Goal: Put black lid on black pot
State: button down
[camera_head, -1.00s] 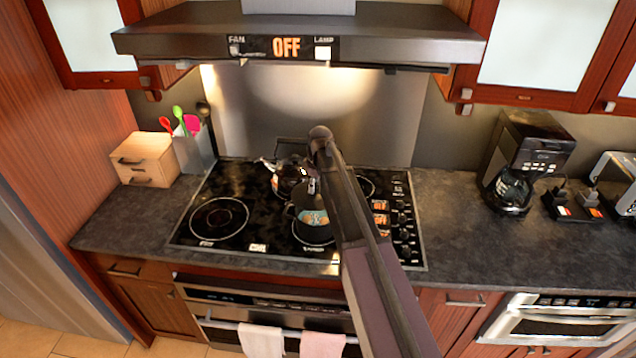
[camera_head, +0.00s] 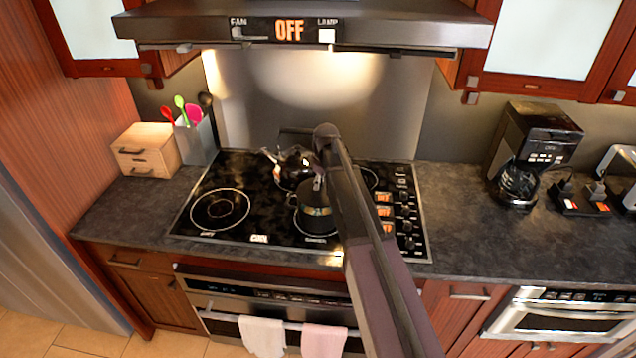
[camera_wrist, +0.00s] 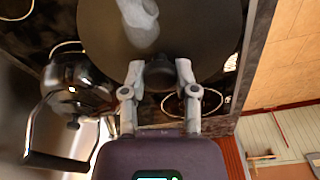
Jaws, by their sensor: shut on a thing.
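The black pot (camera_head: 316,218) stands on the front right burner of the cooktop, partly behind my arm. In the wrist view, the black lid (camera_wrist: 205,35) is a large dark disc under my gripper (camera_wrist: 163,74). My gripper's fingers are shut on the lid's dark knob (camera_wrist: 184,72). In the head view the lid and my gripper are at the top of the pot, largely hidden by my arm. I cannot tell whether the lid touches the rim all round.
A black kettle (camera_head: 292,168) stands close behind and left of the pot. The front left burner (camera_head: 220,209) is empty. Knobs (camera_head: 404,222) line the cooktop's right side. The range hood (camera_head: 300,28) hangs above. A coffee maker (camera_head: 533,140) stands at right.

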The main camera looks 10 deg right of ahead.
jog(key=shift+f+b, duration=1.05)
jog(key=shift+f, duration=0.3)
jog(key=shift+f+b, duration=0.5)
dwell(1.9)
jog(key=shift+c, duration=1.5)
grip_release()
jog(key=o, duration=0.3)
jog(key=shift+r, duration=0.2)
jog(key=shift+a+r+p, duration=0.1)
jog(key=shift+r+p, duration=3.25)
jog(key=shift+p, duration=0.2)
